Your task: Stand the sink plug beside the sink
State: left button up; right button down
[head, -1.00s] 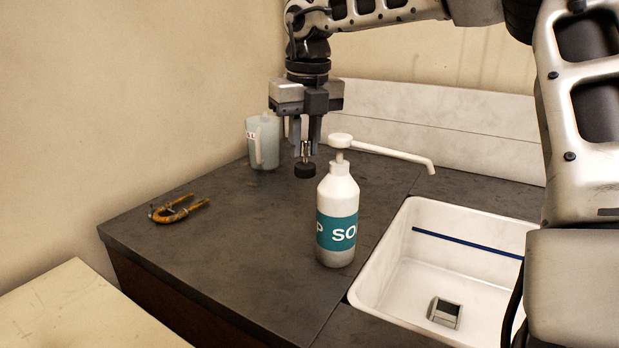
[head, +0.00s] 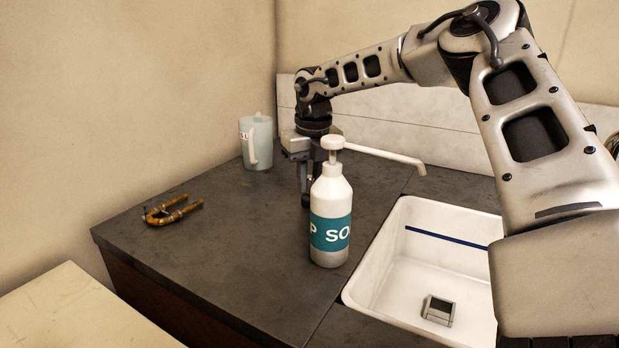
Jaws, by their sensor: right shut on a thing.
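My right gripper (head: 304,182) is behind and left of the soap bottle, low over the dark counter, with its fingers pointing down. It is shut on the sink plug (head: 305,201), a small dark piece just below the fingertips. The bottle hides part of the gripper and plug. The plug is at or very near the counter top; I cannot tell whether it touches. The white sink (head: 385,262) is set into the counter to the right, apart from the plug. My left gripper is not in view.
A white soap bottle (head: 330,205) with a teal label stands between the gripper and the sink. A white tap spout (head: 385,155) reaches right behind it. A pale jug (head: 257,142) and an orange-brown U-shaped piece (head: 172,210) are on the left. The counter (head: 225,255) at front left is clear.

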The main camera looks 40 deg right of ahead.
jog(key=shift+f, duration=0.15)
jog(key=c, duration=1.3)
grip_release()
notch_tip(320, 180, up, 12)
jog(key=s, duration=0.1)
jog(key=shift+s+a+p, duration=0.2)
jog(key=shift+a+p, duration=0.05)
jog(key=shift+p, duration=0.15)
